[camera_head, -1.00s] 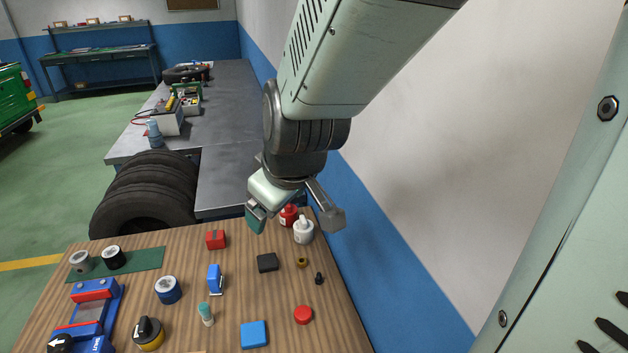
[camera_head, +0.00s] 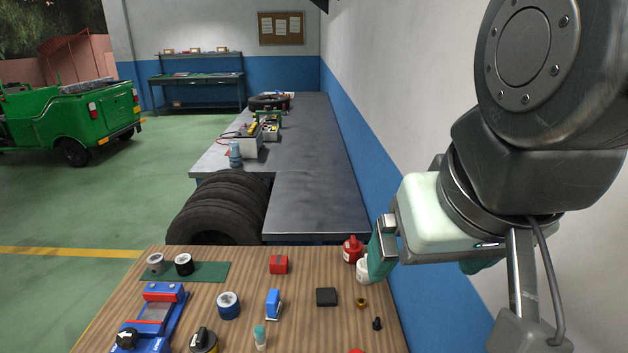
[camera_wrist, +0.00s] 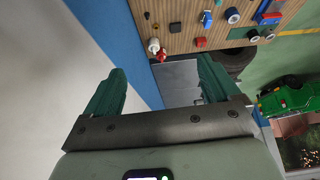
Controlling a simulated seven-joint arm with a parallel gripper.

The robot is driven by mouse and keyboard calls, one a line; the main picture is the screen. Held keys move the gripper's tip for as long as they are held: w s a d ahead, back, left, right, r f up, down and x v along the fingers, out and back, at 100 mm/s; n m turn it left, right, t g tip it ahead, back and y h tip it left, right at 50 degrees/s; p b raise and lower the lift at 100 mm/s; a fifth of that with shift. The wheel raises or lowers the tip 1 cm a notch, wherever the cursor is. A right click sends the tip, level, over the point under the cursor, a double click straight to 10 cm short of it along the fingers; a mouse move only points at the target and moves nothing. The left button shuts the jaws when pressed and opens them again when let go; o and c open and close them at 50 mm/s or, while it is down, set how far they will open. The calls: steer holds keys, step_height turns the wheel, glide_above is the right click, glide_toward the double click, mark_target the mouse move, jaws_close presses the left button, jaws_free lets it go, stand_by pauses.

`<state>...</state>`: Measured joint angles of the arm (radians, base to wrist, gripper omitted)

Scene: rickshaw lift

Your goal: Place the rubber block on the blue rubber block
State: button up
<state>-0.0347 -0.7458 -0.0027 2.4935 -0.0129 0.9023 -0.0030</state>
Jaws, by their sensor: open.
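A black block (camera_head: 326,297), seemingly the rubber block, lies flat on the wooden table in the head view.
A red bottle (camera_head: 352,250) and a white bottle (camera_head: 363,271) stand at the table's far right corner, near one finger in the picture. A red block (camera_head: 279,264), a blue tool (camera_head: 273,304) and a tape roll (camera_head: 228,305) lie to the left. The wall (camera_head: 408,130) borders the right side.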

steer(key=w+a+n+g, duration=0.15)
steer(key=w+n, duration=0.35)
steer(key=w, duration=0.7)
steer(key=n+g, duration=0.4)
steer(key=n, duration=0.9)
glide_above(326, 294)
step_height(326, 294, down, 32)
step_height(326, 294, down, 6)
steer(key=shift+s+a+f, duration=0.1)
steer(key=shift+f, duration=2.9)
steer(key=c, duration=1.2)
step_height(326, 294, up, 9)
steer(key=shift+f, duration=0.15)
steer(key=shift+c, duration=0.2)
steer(key=s+a+r+n, duration=0.2)
steer(key=s+a+n, duration=0.15)
steer(key=s, duration=0.65)
steer(key=s+a+r+n, duration=0.2)
steer(key=s+n, duration=0.3)
steer(key=s, duration=0.4)
steer(key=f, duration=0.3)
steer(key=s+f, duration=0.1)
steer(key=f, duration=0.2)
steer(key=shift+s+a+f, duration=0.1)
steer(key=shift+s+a, duration=0.1)
steer(key=shift+f, duration=2.1)
